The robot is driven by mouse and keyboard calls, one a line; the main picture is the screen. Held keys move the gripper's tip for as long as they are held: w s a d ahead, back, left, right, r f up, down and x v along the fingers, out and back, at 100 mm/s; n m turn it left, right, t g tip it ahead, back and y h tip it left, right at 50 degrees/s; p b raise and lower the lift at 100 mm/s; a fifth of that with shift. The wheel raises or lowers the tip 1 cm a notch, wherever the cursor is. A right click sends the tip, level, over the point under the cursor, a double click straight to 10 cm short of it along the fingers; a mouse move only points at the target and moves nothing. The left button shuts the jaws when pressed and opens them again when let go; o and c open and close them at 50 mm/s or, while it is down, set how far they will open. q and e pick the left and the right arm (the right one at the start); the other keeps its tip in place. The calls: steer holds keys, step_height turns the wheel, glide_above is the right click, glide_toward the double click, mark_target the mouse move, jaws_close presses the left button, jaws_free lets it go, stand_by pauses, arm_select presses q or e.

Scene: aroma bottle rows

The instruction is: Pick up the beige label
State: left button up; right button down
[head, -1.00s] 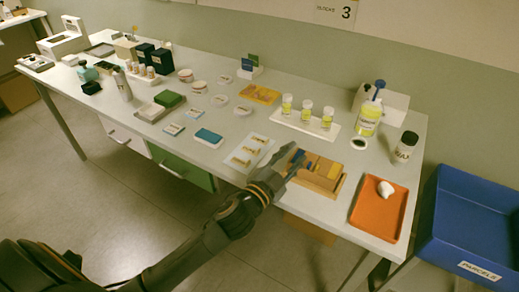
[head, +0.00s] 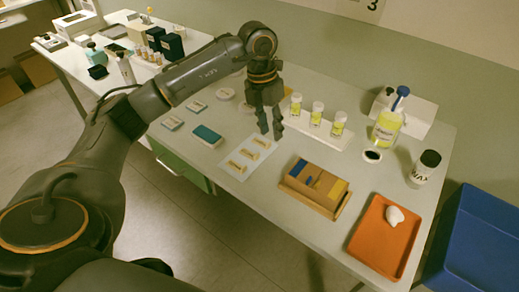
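A wooden box (head: 312,190) near the front of the table has blue, brown and yellow sections on top. A white sheet (head: 234,170) with several small gold-beige strips (head: 250,153) lies to its left; I cannot tell which piece is the beige label. My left gripper (head: 271,131) points down just above and beyond the sheet, in front of the bottle row. Its fingers look slightly apart, with nothing visible between them. The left arm hides part of the table behind it. My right gripper is not in view.
Several yellow-filled bottles (head: 317,113) stand in a white rack (head: 306,124) at the back. A pump bottle (head: 388,125), a dark-capped jar (head: 424,168) and an orange tray (head: 378,240) are on the right. A blue bin (head: 480,240) stands beyond the table edge.

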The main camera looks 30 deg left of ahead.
arm_select(q)
steer(key=a+r+y, duration=0.1)
steer(key=a+y, duration=0.1)
steer(key=a, duration=0.2)
steer(key=p, duration=0.1)
glide_toward(249, 152)
steer(key=d, duration=0.2)
steer(key=s+d+f, duration=0.1)
steer(key=shift+s+d+n, duration=0.1)
steer(key=shift+n, duration=0.3)
step_height(249, 152, down, 5)
steer(key=shift+r+p, duration=0.2)
steer(key=shift+p, duration=1)
steer(key=shift+f, duration=0.6)
jaws_close()
